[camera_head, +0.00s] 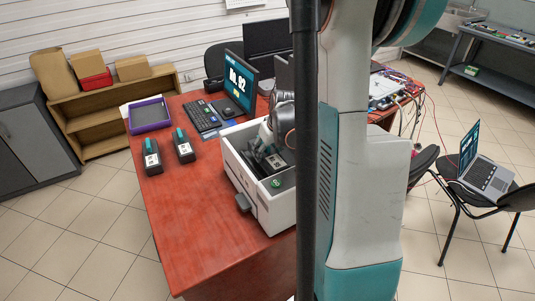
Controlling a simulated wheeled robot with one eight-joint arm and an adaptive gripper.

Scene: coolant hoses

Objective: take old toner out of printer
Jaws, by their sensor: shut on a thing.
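The white printer (262,208) stands on the red desk with its top open. A dark toner cartridge with a white label (277,161) is in its open bay. My gripper (266,152) reaches down into the bay and is shut on this toner. The fingertips and the toner's lower part are partly hidden by the printer walls and my arm. Two more dark toners with teal tops and white labels, a left one (152,160) and a right one (182,150), stand on the desk left of the printer.
A purple tray (150,130) lies at the desk's back left. A keyboard (202,117), mouse (228,113) and lit screen (241,80) are behind the printer. The red desk (190,215) is bare at front left. My arm and a dark column hide the desk's right part.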

